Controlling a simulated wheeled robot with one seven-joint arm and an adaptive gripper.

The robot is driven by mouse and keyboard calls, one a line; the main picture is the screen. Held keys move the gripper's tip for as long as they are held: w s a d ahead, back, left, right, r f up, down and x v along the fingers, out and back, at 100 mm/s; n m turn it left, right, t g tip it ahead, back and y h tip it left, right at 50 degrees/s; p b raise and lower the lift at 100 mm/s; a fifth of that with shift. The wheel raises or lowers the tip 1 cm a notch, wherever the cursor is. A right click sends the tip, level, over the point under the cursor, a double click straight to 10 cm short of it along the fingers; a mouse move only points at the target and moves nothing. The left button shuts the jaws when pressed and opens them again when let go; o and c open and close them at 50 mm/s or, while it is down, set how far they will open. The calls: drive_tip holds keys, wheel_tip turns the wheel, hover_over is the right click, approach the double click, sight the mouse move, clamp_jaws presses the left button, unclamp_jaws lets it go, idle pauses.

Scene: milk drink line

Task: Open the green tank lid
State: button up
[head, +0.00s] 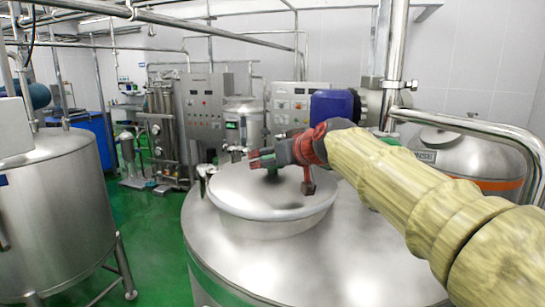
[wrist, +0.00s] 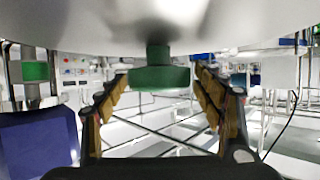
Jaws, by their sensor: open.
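The tank lid (head: 262,205) is a silvery, slightly domed round cover on the large steel tank (head: 330,262) in the head view; it looks seated on the opening. In the wrist view the lid's pale underside-up surface (wrist: 90,25) fills the top, with a green knob (wrist: 160,78) on a short stem standing out from it. My gripper (head: 262,160) is low over the lid's far part. In the wrist view my gripper (wrist: 162,90) is open, its two fingers apart on either side of the knob's line; contact is not visible. The knob is mostly hidden in the head view.
Another steel tank (head: 55,205) stands at the left. A curved steel pipe (head: 470,122) and a rounded vessel (head: 460,155) are at the right. A blue box (head: 334,106) and control cabinets (head: 205,105) stand behind. Green floor (head: 150,240) is clear between the tanks.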

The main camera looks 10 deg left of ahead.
drive_tip(key=c, duration=0.3)
drive_tip(key=c, duration=1.4)
drive_tip(key=shift+o, duration=0.2)
drive_tip(key=shift+s, duration=0.15)
